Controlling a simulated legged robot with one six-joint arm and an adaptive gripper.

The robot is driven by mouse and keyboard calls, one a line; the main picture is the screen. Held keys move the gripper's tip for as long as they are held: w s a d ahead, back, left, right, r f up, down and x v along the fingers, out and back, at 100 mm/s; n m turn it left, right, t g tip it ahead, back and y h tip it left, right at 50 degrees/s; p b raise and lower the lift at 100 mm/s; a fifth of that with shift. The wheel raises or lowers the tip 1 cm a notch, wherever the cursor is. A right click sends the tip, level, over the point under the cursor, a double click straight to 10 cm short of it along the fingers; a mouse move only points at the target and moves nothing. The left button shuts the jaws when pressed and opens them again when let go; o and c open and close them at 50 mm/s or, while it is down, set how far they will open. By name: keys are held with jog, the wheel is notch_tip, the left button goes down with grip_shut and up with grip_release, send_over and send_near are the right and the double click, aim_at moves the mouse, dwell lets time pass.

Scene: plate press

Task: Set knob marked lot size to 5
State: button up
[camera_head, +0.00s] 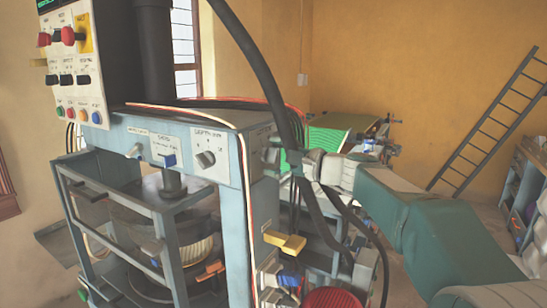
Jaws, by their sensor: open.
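The press's control panel (75,70) is at the upper left, cut off by the top edge. It has a row of small black knobs, the left (51,79), middle (66,79) and right (83,79); their labels are too small to read, so I cannot tell which is marked lot size. A larger knob (206,159) on the press's blue-grey beam has a label that seems to read depth mm. My gripper (272,155) is at the beam's right end, apart from the knobs, partly behind a black hose. It is open; its fingertips are hard to make out.
A thick black hose (262,65) curves down in front of my gripper. Yellow (288,242) and blue (288,279) handles stick out below it. An open-framed guard (115,200) stands at the left. A ladder (490,120) leans on the back wall.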

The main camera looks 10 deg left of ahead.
jog(key=shift+d, duration=0.15)
jog(key=c, duration=1.1)
jog(key=shift+c, duration=0.2)
jog(key=shift+n, duration=0.4)
jog(key=n, duration=0.3)
jog(key=shift+f, duration=0.2)
jog(key=shift+f+n, duration=0.15)
jog(key=shift+n, duration=2.35)
